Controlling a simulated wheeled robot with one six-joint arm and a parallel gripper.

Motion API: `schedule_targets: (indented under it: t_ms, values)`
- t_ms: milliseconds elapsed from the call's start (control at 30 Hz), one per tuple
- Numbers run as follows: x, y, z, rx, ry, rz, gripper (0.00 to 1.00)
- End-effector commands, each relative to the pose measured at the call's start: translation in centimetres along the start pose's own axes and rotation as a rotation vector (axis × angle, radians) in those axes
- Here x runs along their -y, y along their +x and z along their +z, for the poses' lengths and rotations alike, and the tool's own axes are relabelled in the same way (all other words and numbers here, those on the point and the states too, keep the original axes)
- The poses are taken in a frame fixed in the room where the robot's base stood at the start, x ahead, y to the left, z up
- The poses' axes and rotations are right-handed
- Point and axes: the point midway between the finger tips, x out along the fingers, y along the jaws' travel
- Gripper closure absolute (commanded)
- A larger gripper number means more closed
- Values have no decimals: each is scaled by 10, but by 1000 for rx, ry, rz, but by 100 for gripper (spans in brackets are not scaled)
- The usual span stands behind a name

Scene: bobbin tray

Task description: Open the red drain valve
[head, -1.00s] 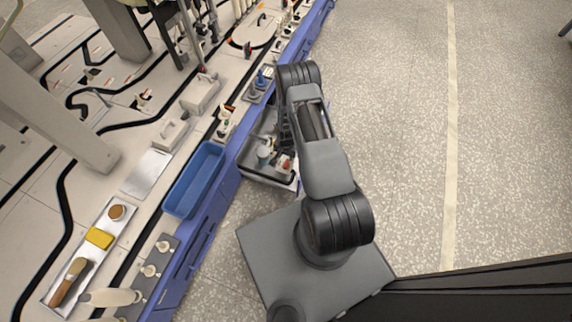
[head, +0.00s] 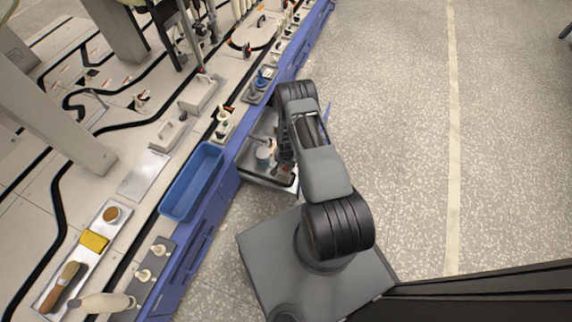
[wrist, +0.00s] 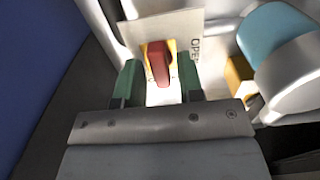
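In the wrist view the red drain valve (wrist: 158,64) is a red lever handle on a yellow base. A pale plate with the lettering "OPEN", partly cut off, stands behind it. My gripper (wrist: 158,88) has its two green fingers apart, one on each side of the lower handle, with a gap to it. In the head view my arm reaches down over the grey tray (head: 262,177) beside the blue bench, and the valve is hidden or too small to tell there.
A white cylinder with a light blue top (wrist: 272,35) stands close on the right in the wrist view, with a yellow block (wrist: 238,76) beside it. A blue bin (head: 192,181) sits on the bench edge. Open floor lies to the right.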

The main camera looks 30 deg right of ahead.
Motion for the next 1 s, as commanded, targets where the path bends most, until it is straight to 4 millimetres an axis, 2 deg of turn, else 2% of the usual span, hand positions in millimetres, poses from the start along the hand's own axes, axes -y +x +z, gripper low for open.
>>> schedule_targets:
  t_ms: [33,367,667,1000]
  values:
    - [0,0,0,0,0,0,70]
    - [0,0,0,0,0,0,100]
    - [0,0,0,0,-27,0,100]
    - [0,2,0,0,-255,0,100]
